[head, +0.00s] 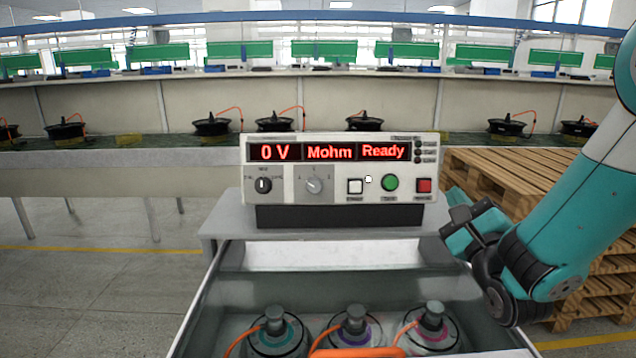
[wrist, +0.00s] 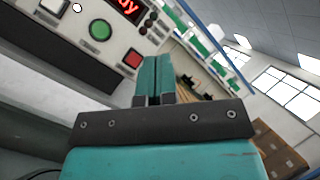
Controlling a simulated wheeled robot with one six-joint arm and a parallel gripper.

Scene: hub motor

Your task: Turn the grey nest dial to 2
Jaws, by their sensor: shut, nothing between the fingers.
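The grey nest dial (head: 314,186) is on the front of the tester (head: 341,167), right of a black dial (head: 263,185). It carries a pale pointer; the marks around it are too small to read, so I cannot tell its setting. My gripper (head: 462,218) is right of the tester in the head view, apart from the dial. In the wrist view my gripper (wrist: 154,65) is shut and empty, with the tester's green button (wrist: 100,30) and red button (wrist: 132,58) to its left. The grey dial is not visible in the wrist view.
The tester's display (head: 327,152) reads "0 V Mohm Ready". Below it, an open grey tray (head: 200,300) holds 3 hub motors, with an orange piece (head: 357,352) in front. Wooden pallets (head: 500,172) stand at right behind my arm. The space before the dials looks clear.

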